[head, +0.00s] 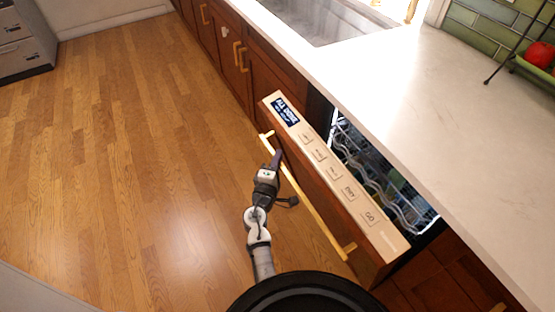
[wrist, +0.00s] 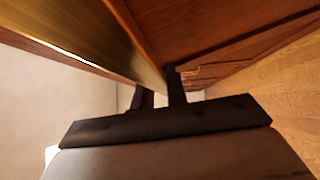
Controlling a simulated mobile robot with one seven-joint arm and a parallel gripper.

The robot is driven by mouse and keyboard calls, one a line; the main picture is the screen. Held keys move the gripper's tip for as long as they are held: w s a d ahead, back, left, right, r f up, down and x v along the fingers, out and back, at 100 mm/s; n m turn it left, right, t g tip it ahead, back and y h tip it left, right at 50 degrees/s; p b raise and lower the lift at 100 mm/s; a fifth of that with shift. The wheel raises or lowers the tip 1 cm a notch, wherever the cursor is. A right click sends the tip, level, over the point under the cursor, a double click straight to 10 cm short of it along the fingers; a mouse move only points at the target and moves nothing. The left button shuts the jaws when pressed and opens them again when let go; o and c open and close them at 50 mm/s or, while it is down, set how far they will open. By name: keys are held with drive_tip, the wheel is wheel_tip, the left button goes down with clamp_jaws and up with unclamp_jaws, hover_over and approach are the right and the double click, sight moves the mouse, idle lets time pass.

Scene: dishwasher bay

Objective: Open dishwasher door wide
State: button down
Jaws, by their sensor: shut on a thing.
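The dishwasher door (head: 318,188) is partly open, its top edge tilted out from under the counter. That edge carries a display and several buttons. A long gold handle (head: 318,214) runs along its wooden front and also shows in the wrist view (wrist: 95,35). My gripper (head: 277,156) is at the far end of this handle, shut on it. In the wrist view its two dark fingers (wrist: 158,90) sit on either side of the bar's end; their tips are partly hidden. Wire racks (head: 375,175) show through the gap behind the door.
The white counter (head: 430,110) overhangs the dishwasher on the right, with a sink (head: 325,20) farther back. Brown cabinets (head: 245,65) with gold handles continue beyond the door. The wooden floor (head: 130,160) to the left is clear.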

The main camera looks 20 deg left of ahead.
drive_tip(key=s+a+f+n+t+y+b, duration=0.1)
drive_tip(key=s+a+f+n+t+b, duration=0.1)
drive_tip(key=s+a+f+b, duration=0.7)
drive_tip(key=s+a+b, duration=0.1)
drive_tip(key=a+b, duration=0.1)
drive_tip(key=b, duration=0.5)
drive_tip(key=shift+s+f+n, duration=0.15)
drive_tip(key=shift+s+n, duration=0.05)
drive_tip(key=shift+n, duration=0.1)
drive_tip(key=shift+d, duration=0.1)
drive_tip(key=c, duration=1.4)
unclamp_jaws()
drive_tip(key=shift+d, duration=0.1)
